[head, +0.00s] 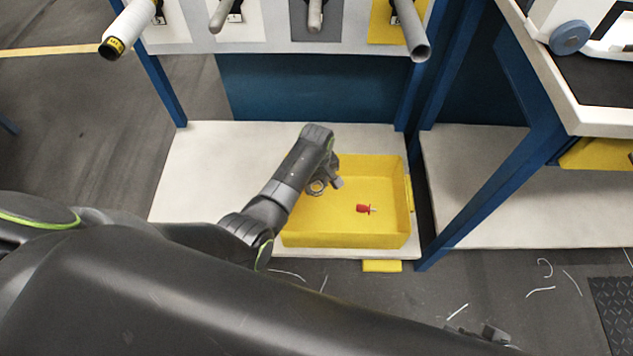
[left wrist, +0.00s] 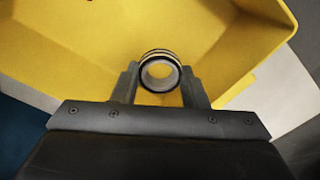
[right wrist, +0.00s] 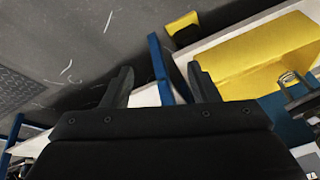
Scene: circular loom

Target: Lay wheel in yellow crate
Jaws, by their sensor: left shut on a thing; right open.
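The yellow crate (head: 350,239) stands on the low white shelf in the head view. My left gripper (head: 327,185) is over the left part of the crate. It is shut on the wheel (left wrist: 160,72), a small ring with a dark rim and a grey inner face, held between the fingertips (left wrist: 160,85) above the crate floor. The wheel also shows at the gripper in the head view (head: 317,187). My right gripper (right wrist: 160,90) is open and empty, outside the crate; the crate (right wrist: 255,62) shows to its right in the right wrist view.
Blue posts (head: 488,200) stand right of the crate. Rods (head: 410,30) jut out above the shelf. The shelf (head: 200,170) is clear left of the crate. Thread scraps lie on the floor.

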